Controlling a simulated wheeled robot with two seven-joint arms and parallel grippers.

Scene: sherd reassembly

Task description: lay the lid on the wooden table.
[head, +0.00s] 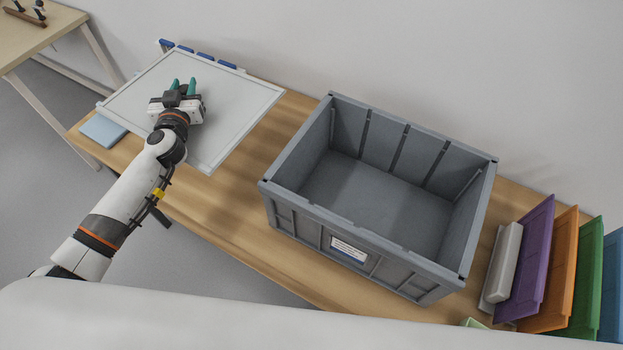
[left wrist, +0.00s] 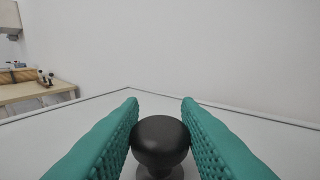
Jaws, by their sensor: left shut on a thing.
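The lid (head: 235,115) is a flat, light grey panel with a raised rim, over the left part of the wooden table (head: 220,208). My left gripper (head: 182,84) is above the middle of the lid, its green fingers pointing away from me. In the left wrist view the fingers (left wrist: 160,135) are on both sides of the lid's black knob (left wrist: 160,140), shut on it. The lid looks roughly level; I cannot tell whether its underside touches the table. My right gripper is not in view.
An open, empty grey crate (head: 375,190) stands on the table right of the lid. Purple (head: 525,262), orange (head: 556,270) and green bins (head: 584,285) stand at the right end. A light blue item (head: 103,130) lies by the lid's left edge. Bare wood shows between lid and crate.

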